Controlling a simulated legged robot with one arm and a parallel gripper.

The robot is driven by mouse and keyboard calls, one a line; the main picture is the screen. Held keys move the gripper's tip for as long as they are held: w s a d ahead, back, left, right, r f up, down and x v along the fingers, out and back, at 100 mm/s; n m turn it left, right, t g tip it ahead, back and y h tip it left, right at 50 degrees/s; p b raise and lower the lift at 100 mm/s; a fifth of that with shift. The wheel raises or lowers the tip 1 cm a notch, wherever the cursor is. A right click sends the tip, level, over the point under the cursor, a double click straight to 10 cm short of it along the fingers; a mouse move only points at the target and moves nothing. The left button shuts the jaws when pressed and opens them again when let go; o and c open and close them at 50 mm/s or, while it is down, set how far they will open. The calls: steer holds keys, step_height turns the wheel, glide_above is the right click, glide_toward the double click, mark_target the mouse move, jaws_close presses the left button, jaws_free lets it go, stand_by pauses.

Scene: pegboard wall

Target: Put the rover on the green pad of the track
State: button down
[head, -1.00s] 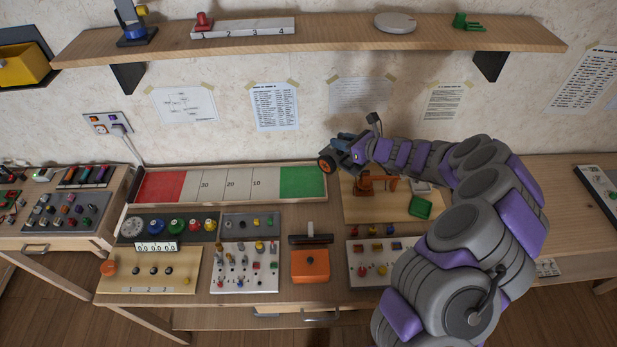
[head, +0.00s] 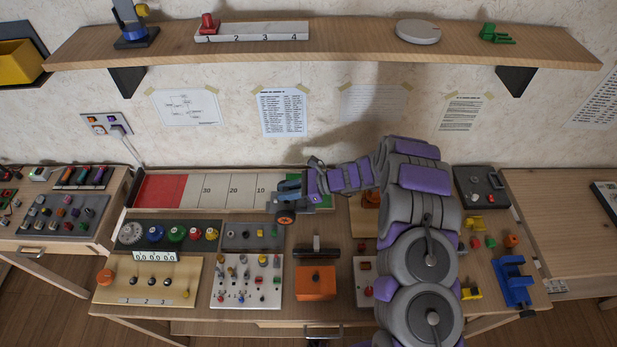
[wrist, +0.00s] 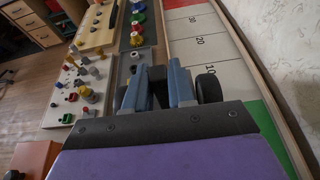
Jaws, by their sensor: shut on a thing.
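The rover (head: 286,217), with black tyres and an orange wheel hub, hangs in my gripper (head: 290,188) over the front edge of the track, at the right part. In the wrist view my gripper's blue-grey fingers (wrist: 157,88) are shut on it. A dark wheel of the rover (wrist: 208,88) shows beside the right finger; most of its body is hidden. The track (head: 232,190) is a long tray with a red end at left and white marked sections. Its green pad (head: 324,200) at the right end is partly covered by my arm; it also shows in the wrist view (wrist: 258,118).
A panel with coloured knobs (head: 168,234) and a grey switch panel (head: 254,236) lie just in front of the track. An orange box (head: 316,283) stands nearer the front. A shelf (head: 330,56) runs along the wall above.

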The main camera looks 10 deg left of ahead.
steer(key=w, duration=0.3)
steer(key=shift+d+f, duration=0.1)
steer(key=shift+f, duration=0.25)
steer(key=w+d+f+b, duration=0.1)
steer(key=w, duration=0.1)
steer(key=w+d+f, duration=0.1)
steer(key=w, duration=0.2)
steer(key=w+d+f+b, duration=0.1)
steer(key=w+d, duration=0.1)
steer(key=w, duration=0.1)
steer(key=shift+w+d+f+b, duration=0.1)
steer(key=shift+w+f+b, duration=0.05)
steer(key=shift+f+b, duration=0.2)
steer(key=shift+a, duration=0.45)
steer(key=shift+a+f, duration=0.15)
steer(key=shift+f, duration=0.1)
steer(key=c, duration=1.4)
jaws_free()
steer(key=shift+f, duration=0.1)
steer(key=o, duration=0.3)
steer(key=shift+d, duration=0.4)
steer(key=shift+o, duration=0.7)
steer(key=shift+a, duration=0.1)
